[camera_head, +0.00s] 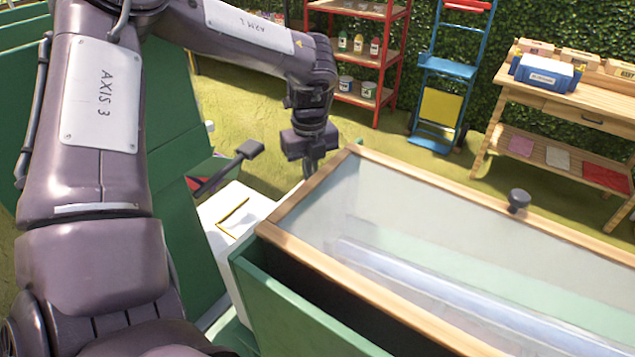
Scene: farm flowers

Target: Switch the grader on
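A green machine body, which may be the grader (175,175), stands behind and beside my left arm. A dark lever with a flat handle (248,149) sticks out to its right. Beneath is a white panel (238,222) with a yellow outline mark. My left gripper (309,172) points down to the right of the lever, apart from it, near the far-left corner of a wooden-framed clear lid. Its fingertips are small and partly hidden, so I cannot tell whether it is open. No switch can be clearly made out. My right gripper is not in view.
The clear lid (430,215) with a dark knob (519,198) covers a green box (290,315) at front right. Behind are a red shelf (400,55), a blue hand truck (447,68) and a wooden bench (560,105). Grass between them is open.

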